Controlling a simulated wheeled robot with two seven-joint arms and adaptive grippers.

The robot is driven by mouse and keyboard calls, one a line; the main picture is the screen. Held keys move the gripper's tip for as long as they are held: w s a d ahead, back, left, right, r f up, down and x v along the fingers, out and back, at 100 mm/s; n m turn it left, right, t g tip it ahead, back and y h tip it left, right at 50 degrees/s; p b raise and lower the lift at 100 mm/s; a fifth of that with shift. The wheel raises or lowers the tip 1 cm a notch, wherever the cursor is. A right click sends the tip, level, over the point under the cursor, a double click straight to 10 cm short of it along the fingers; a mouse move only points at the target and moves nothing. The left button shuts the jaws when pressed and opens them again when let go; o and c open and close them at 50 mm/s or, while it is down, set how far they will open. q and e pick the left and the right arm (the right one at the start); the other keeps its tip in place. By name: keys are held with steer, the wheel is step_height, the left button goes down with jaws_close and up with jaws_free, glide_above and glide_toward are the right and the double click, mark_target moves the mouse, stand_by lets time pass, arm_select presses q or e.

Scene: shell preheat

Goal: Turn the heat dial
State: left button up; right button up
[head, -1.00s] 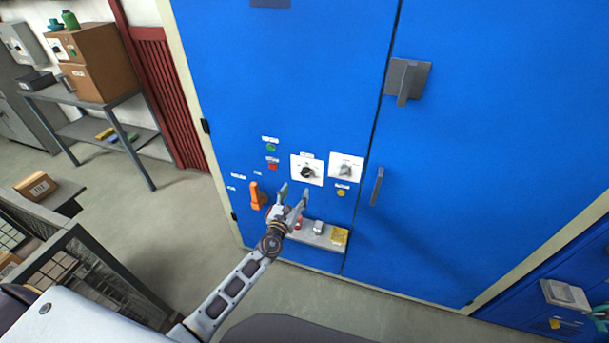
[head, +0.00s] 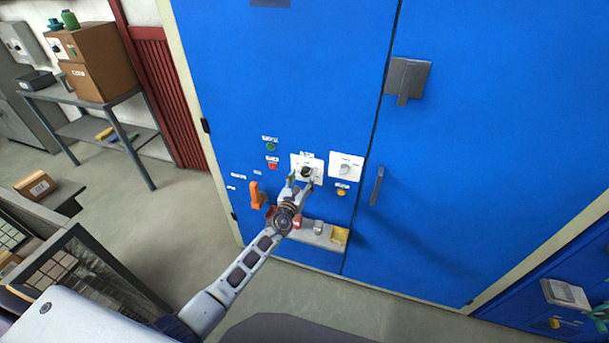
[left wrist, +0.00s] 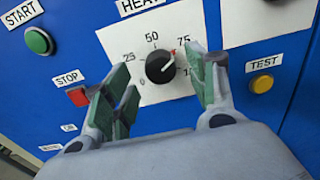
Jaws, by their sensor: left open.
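The heat dial (left wrist: 160,67) is a round black knob on a white plate marked HEAT, with a scale of numbers around it. In the head view the dial (head: 305,172) is on the blue cabinet's left door. My left gripper (left wrist: 163,85) is open, its green-padded fingers on either side of the dial in the wrist picture. I cannot tell whether they touch it. In the head view my left gripper (head: 303,181) is just below and in front of the dial. My right gripper is not in view.
A second white plate with a grey knob (head: 346,168) is right of the dial. A yellow TEST button (left wrist: 262,83), red STOP button (left wrist: 77,96) and green START button (left wrist: 39,41) are nearby. An orange handle (head: 256,196) and a small shelf (head: 317,236) are lower.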

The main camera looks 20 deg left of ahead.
mark_target(305, 173)
arm_select(q)
steer(key=shift+w, duration=1.6)
steer(key=c, duration=1)
